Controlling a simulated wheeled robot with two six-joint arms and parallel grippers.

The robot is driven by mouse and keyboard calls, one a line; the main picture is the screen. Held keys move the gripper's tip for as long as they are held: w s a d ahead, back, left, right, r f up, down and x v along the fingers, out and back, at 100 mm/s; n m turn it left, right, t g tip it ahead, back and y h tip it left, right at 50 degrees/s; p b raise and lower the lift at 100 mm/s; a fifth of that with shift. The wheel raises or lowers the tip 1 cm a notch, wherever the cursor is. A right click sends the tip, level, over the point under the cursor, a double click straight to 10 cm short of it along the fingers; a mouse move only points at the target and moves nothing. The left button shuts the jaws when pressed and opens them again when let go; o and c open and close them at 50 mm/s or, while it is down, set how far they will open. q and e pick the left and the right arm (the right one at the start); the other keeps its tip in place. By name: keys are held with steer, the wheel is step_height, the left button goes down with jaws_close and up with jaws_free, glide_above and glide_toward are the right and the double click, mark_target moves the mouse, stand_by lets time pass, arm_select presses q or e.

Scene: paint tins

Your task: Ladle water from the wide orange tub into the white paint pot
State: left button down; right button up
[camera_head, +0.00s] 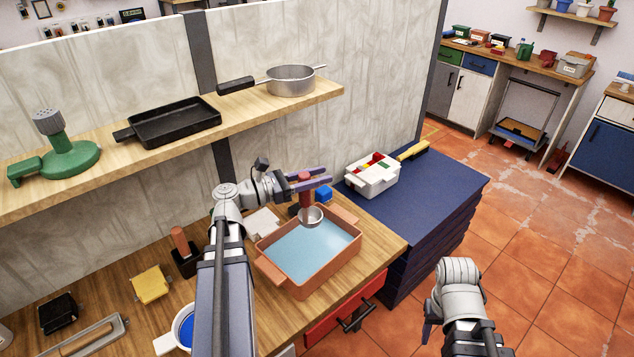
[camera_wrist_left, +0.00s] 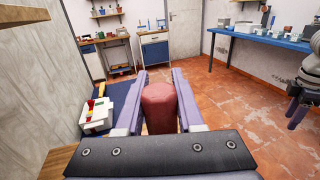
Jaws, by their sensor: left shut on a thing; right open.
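My left gripper (camera_head: 312,180) is shut on the red handle of the ladle (camera_head: 312,216). In the left wrist view the handle's thick red end (camera_wrist_left: 160,106) is between the two fingers. The ladle's metal bowl hangs over the wide orange tub (camera_head: 338,268), near its back; I cannot tell whether it touches the water (camera_head: 308,250). The white paint pot (camera_head: 164,344) stands to the left of the tub, partly hidden by my left arm, and looks blue inside. My right gripper (camera_head: 429,318) is open at the lower right, mostly hidden behind its own wrist, away from the tub.
A wooden shelf (camera_head: 225,115) above the bench holds a green stand, a black tray and a metal pan. A dark blue stack (camera_head: 425,190) with a white box (camera_head: 372,182) stands right of the tub. A yellow sponge (camera_head: 151,284) and dark block (camera_head: 58,312) lie at left.

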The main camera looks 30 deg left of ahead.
arm_select(q)
steer(key=shift+s, duration=0.25)
steer(key=shift+a+f, duration=0.15)
steer(key=shift+a, duration=0.05)
steer(key=shift+w+a+f+n+t+b, duration=1.15)
steer(key=shift+a+f+n+b, duration=1.5)
steer(key=shift+a+b, duration=1.9)
step_height(320, 180, down, 8)
steer(key=b, duration=0.9)
steer(key=shift+s+d+r+n+h, duration=0.15)
steer(key=shift+s+d+n+h, duration=0.15)
steer(key=shift+d+n, duration=0.1)
steer(key=shift+t, duration=0.25)
